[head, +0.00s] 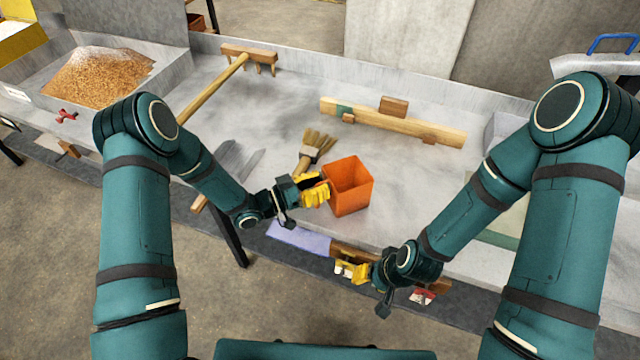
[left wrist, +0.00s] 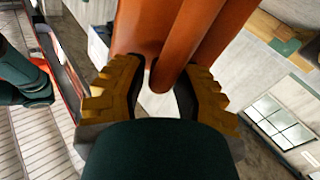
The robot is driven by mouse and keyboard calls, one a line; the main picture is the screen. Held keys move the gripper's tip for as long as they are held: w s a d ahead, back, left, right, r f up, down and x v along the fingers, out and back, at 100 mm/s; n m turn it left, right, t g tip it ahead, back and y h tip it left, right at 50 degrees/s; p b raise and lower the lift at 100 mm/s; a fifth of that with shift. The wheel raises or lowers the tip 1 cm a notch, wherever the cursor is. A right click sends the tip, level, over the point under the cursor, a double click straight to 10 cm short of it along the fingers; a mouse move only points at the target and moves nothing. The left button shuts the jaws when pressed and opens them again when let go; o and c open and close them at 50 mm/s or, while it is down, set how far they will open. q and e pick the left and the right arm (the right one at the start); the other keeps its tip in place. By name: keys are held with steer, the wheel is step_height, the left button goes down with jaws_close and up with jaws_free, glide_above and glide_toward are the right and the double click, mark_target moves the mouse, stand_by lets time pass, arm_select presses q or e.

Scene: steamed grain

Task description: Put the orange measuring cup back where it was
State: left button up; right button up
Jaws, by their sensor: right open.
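The orange measuring cup (head: 352,198) is a square, open-topped container near the front middle of the table, with its opening facing up. My left gripper (head: 317,190) is at the cup's left side, with its yellow fingers shut on the handle. In the left wrist view the orange cup (left wrist: 150,28) fills the top middle, and the ridged fingers (left wrist: 166,85) press on both sides of its handle. I cannot tell whether the cup's base touches the table. My right gripper (head: 352,268) is open and empty by the table's front edge, below the cup.
A brush (head: 311,150) lies just behind the cup. A wooden rake (head: 222,82) and a wooden bar with blocks (head: 392,122) lie further back. A tray of grain (head: 100,78) stands at the far left. The grey table (head: 430,185) is clear right of the cup.

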stand_by(0.3)
arm_select(q)
steer(key=r+p+v, duration=0.1)
steer(key=v, duration=1.1)
steer(key=f+n+y, duration=0.1)
steer(key=y, duration=0.1)
steer(key=w+d+f+n+t+y, duration=0.1)
steer(key=n+y, duration=0.1)
steer(key=w+d+f+n+y, duration=0.1)
steer(key=f, duration=0.1)
steer(key=shift+w+n+t+y, duration=0.2)
steer(key=shift+n+t+y, duration=0.1)
steer(key=shift+t+y, duration=0.1)
steer(key=s+f+n+g+y, duration=0.1)
steer(key=y, duration=0.1)
steer(key=s+f+n+g+y, duration=0.1)
steer(key=s+f+n+y, duration=0.1)
steer(key=shift+d+f, duration=0.2)
steer(key=shift+f, duration=0.05)
steer(key=s+d+f+n+g+y, duration=0.1)
steer(key=s+g, duration=0.5)
steer(key=s, duration=0.8)
steer(key=f+n+y, duration=0.1)
steer(key=n+y, duration=0.1)
steer(key=n, duration=0.1)
steer(key=shift+s+d, duration=0.2)
steer(key=shift+d, duration=0.15)
steer(key=shift+w+d, duration=0.1)
